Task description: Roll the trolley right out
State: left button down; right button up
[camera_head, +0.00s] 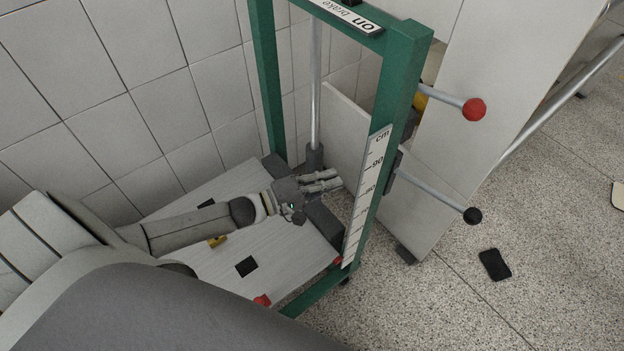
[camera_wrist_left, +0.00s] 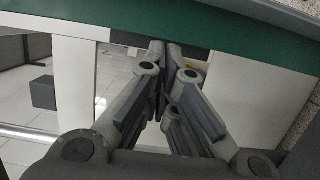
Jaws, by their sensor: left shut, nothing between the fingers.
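A green upright frame (camera_head: 395,85) stands in the middle of the head view, with an "on brake" label (camera_head: 347,14) on its top bar and a cm scale on its right post. I cannot tell for sure which parts belong to the trolley. A low pale board (camera_head: 215,275) with dark patches lies at the frame's foot. My left gripper (camera_head: 335,181) is above the board's far end, beside the metal rod (camera_head: 315,90) and behind the scale post. Its fingers are shut and empty; in the left wrist view (camera_wrist_left: 165,52) they meet below a green bar (camera_wrist_left: 200,28). My right gripper is out of view.
Two levers, with a red knob (camera_head: 474,109) and a black knob (camera_head: 473,215), stick out right of the frame. A pale panel (camera_head: 485,110) leans behind them. A black flat object (camera_head: 495,264) lies on the speckled floor. A tiled wall (camera_head: 110,80) closes the left side.

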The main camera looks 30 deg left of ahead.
pick_arm(q)
jog(key=d, duration=0.1)
jog(key=d+p, duration=0.1)
jog(key=d, duration=0.2)
jog(key=shift+s+d, duration=0.2)
jog(key=shift+s, duration=0.1)
jog(key=shift+d, duration=0.1)
